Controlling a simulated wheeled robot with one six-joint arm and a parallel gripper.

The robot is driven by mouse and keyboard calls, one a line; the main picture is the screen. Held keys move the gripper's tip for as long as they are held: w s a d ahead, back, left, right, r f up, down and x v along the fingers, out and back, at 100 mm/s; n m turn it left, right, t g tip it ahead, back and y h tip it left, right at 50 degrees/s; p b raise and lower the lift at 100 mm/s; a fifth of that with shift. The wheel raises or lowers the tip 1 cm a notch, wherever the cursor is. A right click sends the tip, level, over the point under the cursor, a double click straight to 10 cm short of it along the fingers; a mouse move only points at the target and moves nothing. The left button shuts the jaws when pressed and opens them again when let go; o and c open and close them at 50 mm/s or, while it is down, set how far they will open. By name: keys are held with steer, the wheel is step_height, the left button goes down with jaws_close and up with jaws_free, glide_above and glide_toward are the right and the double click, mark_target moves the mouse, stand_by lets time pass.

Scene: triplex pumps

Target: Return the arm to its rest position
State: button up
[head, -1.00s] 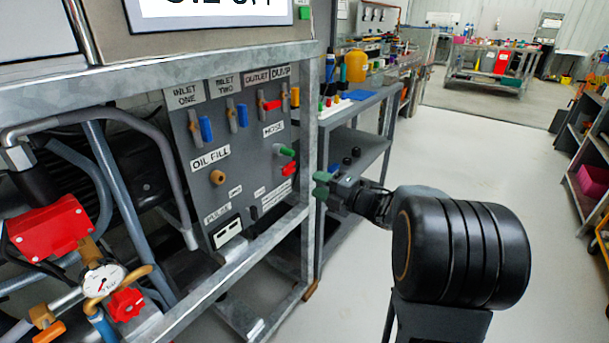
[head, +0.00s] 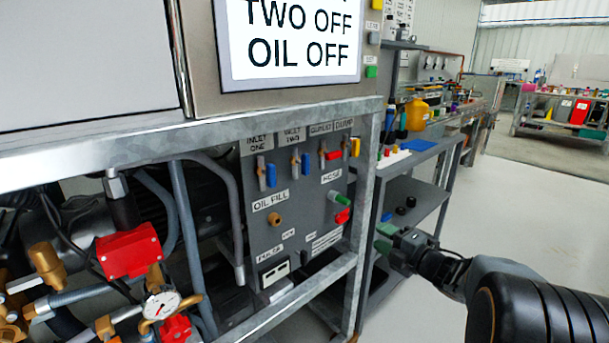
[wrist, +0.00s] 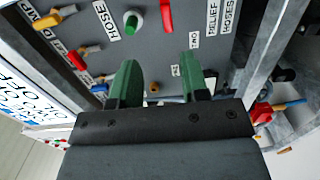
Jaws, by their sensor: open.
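My gripper (head: 383,238) has green fingers and is at the end of my arm, at the lower right of the head view. It is in front of the right end of the pump frame, near the grey shelf cart. In the wrist view my gripper (wrist: 158,82) shows its two green fingers spread apart with nothing between them. The grey valve panel (wrist: 215,25) lies beyond the fingertips. The green hose fitting (wrist: 134,22) and the red handle (wrist: 166,15) show past the fingers. In the head view the green fitting (head: 340,198) and red handle (head: 343,216) are left of the gripper.
The galvanized frame (head: 368,170) stands left of my arm. A grey shelf cart (head: 425,195) with a yellow bottle (head: 417,115) is behind my gripper. A red block (head: 128,251) and a gauge (head: 161,305) are at lower left. Open floor (head: 510,215) lies to the right.

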step_height(320, 180, up, 21)
steer(key=s+d+m+g+h+p, duration=0.1)
steer(key=s+m+g+h+p, duration=0.15)
steer(key=m+h+p, duration=1.2)
steer(key=s+a+r+m+g+y+p, duration=0.2)
steer(key=s+a+r+m+g+p, duration=0.2)
steer(key=s+p, duration=0.4)
steer(key=s+a+r+m+g+y+p, duration=0.3)
steer(key=s+p, duration=0.6)
steer(key=p, duration=0.4)
steer(key=a+r+m+g, duration=0.1)
steer(key=a+m+g, duration=0.1)
steer(key=m, duration=0.1)
steer(key=shift+s+a+r, duration=0.3)
steer(key=shift+r, duration=0.05)
